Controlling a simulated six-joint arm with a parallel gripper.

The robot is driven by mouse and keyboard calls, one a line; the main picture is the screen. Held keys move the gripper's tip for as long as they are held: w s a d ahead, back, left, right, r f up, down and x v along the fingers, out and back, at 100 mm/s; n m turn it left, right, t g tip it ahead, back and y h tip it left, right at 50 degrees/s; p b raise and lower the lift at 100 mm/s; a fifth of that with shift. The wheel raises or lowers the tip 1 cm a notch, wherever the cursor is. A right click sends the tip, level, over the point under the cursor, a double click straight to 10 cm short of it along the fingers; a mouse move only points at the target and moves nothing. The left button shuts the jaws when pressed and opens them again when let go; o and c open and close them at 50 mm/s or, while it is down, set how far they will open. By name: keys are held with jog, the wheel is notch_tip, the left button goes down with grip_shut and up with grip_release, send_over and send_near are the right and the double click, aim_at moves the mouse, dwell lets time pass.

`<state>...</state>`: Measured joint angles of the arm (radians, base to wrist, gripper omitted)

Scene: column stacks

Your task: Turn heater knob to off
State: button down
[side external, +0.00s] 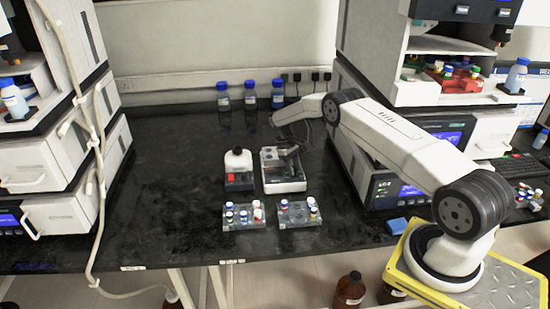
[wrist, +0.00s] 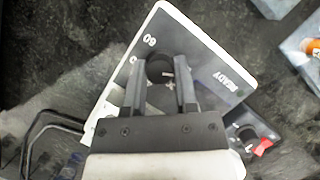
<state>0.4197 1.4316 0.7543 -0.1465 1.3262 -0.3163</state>
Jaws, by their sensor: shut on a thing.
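The heater is a white box with a grey top (side external: 285,186) in the middle of the black bench in the side external view. A round black knob (wrist: 159,66) with a pale mark sits on the panel. My gripper (wrist: 161,82) is shut on the knob, with one finger on each side. In the side external view my gripper (side external: 287,151) reaches down onto the heater's top, and the knob is hidden there. The knob's exact setting cannot be read.
Two clear racks with capped vials (side external: 244,217) (side external: 298,213) lie in front. Several blue-capped bottles (side external: 250,97) stand behind. Instrument stacks flank both sides. The bench's front left is clear.

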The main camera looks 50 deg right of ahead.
jog(key=shift+n, duration=0.3)
jog(key=shift+c, duration=2)
grip_release()
jog(key=shift+r, duration=0.1)
jog(key=v, duration=0.7)
jog(key=shift+r, duration=0.35)
jog(key=shift+w+a, duration=0.1)
